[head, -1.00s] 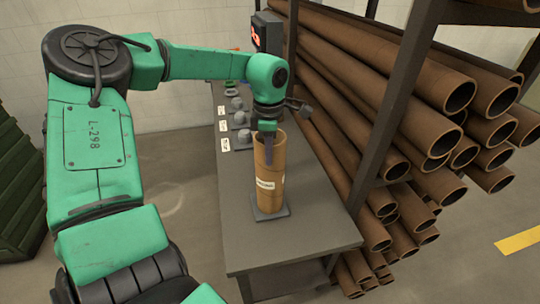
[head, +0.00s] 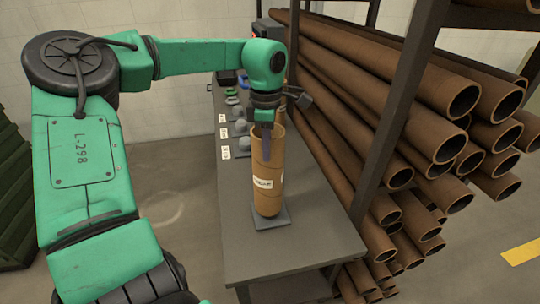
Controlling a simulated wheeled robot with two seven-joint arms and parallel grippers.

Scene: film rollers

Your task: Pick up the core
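The core is a brown cardboard tube (head: 268,195) with a white label on its side. It stands upright, or nearly so, at a small dark plate (head: 285,222) on the grey table. My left gripper (head: 266,145) points down at the tube's top end. One finger shows over the upper part of the near wall; the other finger is hidden. I cannot tell whether the fingers press on the wall, or whether the tube's foot is clear of the plate. My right gripper is out of view.
The grey table (head: 300,247) runs away from me, with small grey parts and white labels along its left side. A rack of long brown tubes (head: 440,95) stands close on the right, behind a dark post (head: 392,115). Open floor lies left of the table.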

